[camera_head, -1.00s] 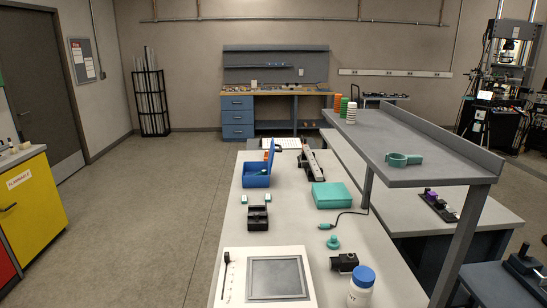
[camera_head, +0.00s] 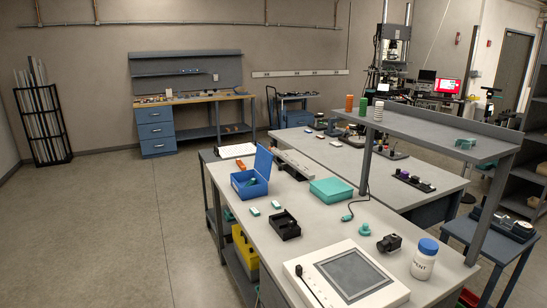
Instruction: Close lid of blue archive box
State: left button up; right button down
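The blue archive box (camera_head: 248,189) stands on the left part of the white lab bench (camera_head: 322,219), towards its far end. Its blue lid (camera_head: 263,162) is raised, standing nearly upright on the box's right side. Something green lies inside the box. Neither of my grippers shows in the head view.
A teal case (camera_head: 331,190), a black holder (camera_head: 285,226), two small green-and-white pieces, a white panel with a grey screen (camera_head: 352,275) and a white jar with a blue cap (camera_head: 424,259) are on the bench. A raised grey shelf (camera_head: 440,133) runs along the right. Floor at left is clear.

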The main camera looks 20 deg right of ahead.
aim_at(264, 157)
jog(key=i+j+z, duration=0.1)
jog(key=i+j, duration=0.2)
jog(key=i+j+z, duration=0.15)
jog(key=j, duration=0.25)
jog(key=i+j+z, duration=0.1)
jog(key=i+j, duration=0.25)
jog(key=i+j+z, duration=0.1)
jog(key=i+j, duration=0.15)
jog(key=j, duration=0.25)
jog(key=i+z, duration=0.15)
jog(key=i, duration=0.8)
jog(key=i+j+z, duration=0.15)
jog(key=i, duration=0.8)
